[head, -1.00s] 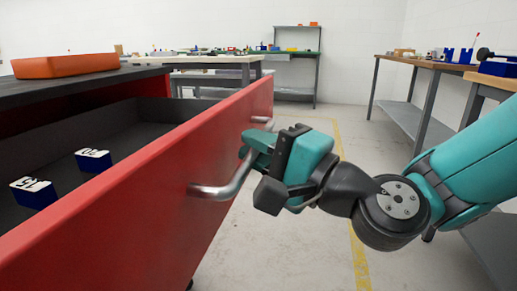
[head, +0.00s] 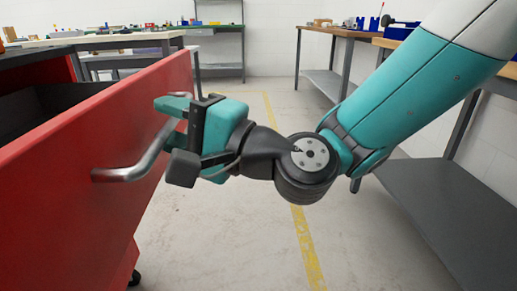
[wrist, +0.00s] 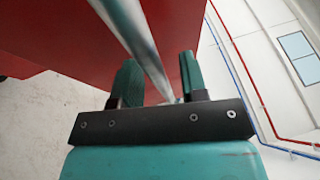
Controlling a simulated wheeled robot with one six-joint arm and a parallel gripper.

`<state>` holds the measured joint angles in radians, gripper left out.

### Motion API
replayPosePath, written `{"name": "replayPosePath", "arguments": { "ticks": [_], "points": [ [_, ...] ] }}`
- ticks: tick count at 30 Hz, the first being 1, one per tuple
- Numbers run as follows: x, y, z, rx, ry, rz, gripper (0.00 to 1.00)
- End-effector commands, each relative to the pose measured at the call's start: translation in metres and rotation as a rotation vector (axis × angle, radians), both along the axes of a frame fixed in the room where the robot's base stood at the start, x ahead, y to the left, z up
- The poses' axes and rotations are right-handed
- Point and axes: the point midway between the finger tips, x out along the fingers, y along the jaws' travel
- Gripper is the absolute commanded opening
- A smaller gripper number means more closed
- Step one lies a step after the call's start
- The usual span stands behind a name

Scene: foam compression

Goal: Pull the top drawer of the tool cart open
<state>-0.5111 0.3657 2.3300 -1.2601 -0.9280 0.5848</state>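The red top drawer (head: 70,165) of the tool cart stands pulled out at the left of the head view, with its dark inside partly showing. Its grey bar handle (head: 125,174) runs along the red front. My gripper (head: 177,136) is at the handle. In the wrist view the handle (wrist: 132,30) passes between two separated teal fingers (wrist: 160,82), with a gap visible on the right side. The fingers are open around the bar. I cannot tell whether either finger touches it.
A grey low shelf (head: 440,200) of a workbench is at the right. Wooden-topped benches (head: 345,35) with blue items stand behind it. A green-topped bench (head: 215,28) is at the back. The floor with a yellow line (head: 300,235) is clear between.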

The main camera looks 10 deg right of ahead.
Motion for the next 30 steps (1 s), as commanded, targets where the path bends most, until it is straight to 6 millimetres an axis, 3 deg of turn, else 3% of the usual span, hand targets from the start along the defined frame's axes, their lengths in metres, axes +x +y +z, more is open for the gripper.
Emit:
{"name": "replayPosePath", "arguments": {
  "ticks": [5,13,30],
  "points": [
    [-0.009,-0.022,-0.009,0.000,0.002,-0.005,0.40],
    [-0.036,-0.078,-0.024,0.001,-0.006,-0.006,0.40],
    [-0.066,-0.143,-0.033,0.002,0.000,-0.004,0.40]
  ]
}}
